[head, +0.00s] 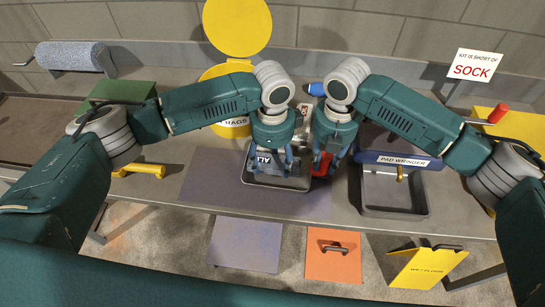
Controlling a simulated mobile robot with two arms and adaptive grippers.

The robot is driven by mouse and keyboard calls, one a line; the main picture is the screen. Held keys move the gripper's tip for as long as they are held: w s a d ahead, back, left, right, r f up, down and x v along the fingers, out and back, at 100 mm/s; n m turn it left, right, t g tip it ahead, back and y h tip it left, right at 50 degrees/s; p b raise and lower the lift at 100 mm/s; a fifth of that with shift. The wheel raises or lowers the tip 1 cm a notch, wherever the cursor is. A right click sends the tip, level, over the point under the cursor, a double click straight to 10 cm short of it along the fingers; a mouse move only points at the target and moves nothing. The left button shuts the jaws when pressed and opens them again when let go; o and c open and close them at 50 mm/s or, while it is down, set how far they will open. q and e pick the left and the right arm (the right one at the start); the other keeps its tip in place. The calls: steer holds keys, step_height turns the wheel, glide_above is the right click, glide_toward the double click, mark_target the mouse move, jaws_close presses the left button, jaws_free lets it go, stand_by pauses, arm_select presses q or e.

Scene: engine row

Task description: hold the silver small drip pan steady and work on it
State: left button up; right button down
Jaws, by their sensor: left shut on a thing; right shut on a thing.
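The silver small drip pan (281,184) sits on the grey mat in the middle of the bench, largely hidden by my grippers. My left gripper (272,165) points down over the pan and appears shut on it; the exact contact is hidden. A dark item with white lettering shows at the pan's left side, partly covered. My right gripper (326,165) is just right of it, at the pan's right edge, shut on a red thing (321,164) that is mostly hidden between its fingers.
A pad wringer (395,194) with a metal basin stands at right. A yellow lidded rag bin (235,128) stands behind the pan. A yellow-handled thing (140,170) lies at left. A sign reading SOCK (472,70) stands at back right. The mat (222,195) is clear left of the pan.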

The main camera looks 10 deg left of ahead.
arm_select(q)
steer(key=shift+f, duration=0.6)
stand_by(0.7)
steer(key=shift+w, duration=0.15)
steer(key=shift+w+r, duration=0.1)
steer(key=shift+w, duration=0.45)
steer(key=shift+s, duration=0.75)
steer(key=shift+s, duration=0.1)
steer(key=shift+s, duration=0.6)
steer(key=shift+w, duration=0.8)
steer(key=shift+w, duration=0.1)
